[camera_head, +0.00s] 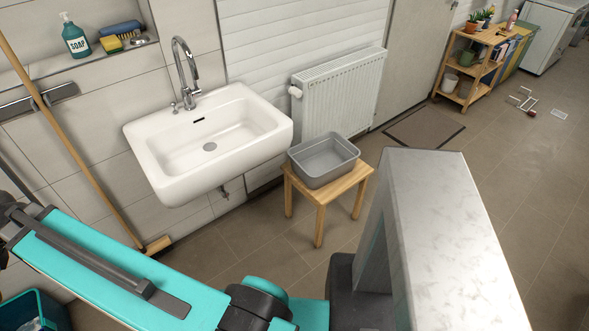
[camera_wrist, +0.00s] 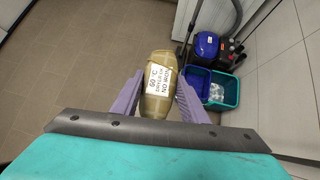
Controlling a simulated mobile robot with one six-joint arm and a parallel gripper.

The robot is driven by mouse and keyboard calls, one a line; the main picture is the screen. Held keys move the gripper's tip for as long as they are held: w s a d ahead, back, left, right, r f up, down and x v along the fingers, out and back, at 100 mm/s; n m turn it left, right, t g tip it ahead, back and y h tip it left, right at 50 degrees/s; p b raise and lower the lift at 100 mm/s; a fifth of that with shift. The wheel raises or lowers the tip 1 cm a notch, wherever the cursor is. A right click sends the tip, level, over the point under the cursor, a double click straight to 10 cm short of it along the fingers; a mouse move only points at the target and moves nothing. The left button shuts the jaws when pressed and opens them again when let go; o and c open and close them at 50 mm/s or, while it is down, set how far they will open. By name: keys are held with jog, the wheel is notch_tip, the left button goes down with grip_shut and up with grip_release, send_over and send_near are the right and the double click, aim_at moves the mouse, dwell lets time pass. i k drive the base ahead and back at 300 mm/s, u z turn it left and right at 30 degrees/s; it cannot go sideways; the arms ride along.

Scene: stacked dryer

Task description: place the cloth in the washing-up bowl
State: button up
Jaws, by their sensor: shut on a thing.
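The grey washing-up bowl (camera_head: 338,174) stands upright on a small wooden stool, right of the sink in the head view. It looks empty. The cloth (camera_wrist: 158,99) is a rolled olive-beige bundle with a white care label that reads 60 °C and NO IRON. In the wrist view my gripper (camera_wrist: 158,92) is shut on it, one purple finger on each side. The cloth is held above the tiled floor. Neither the gripper's fingers nor the cloth shows in the head view, and the bowl is not in the wrist view.
A white sink (camera_head: 212,143) with a tap hangs left of the wooden stool (camera_head: 319,212). A radiator (camera_head: 338,93) is behind it. A pale marble-like worktop (camera_head: 440,200) stands right of the stool. A broom (camera_head: 75,150) leans at left. Blue and teal tubs (camera_wrist: 224,92) stand on the floor.

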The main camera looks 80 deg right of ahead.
aim_at(319, 164)
jog(key=u, duration=0.05)
jog(key=k, duration=2.4)
jog(key=z, duration=0.9)
jog(key=i, duration=0.95)
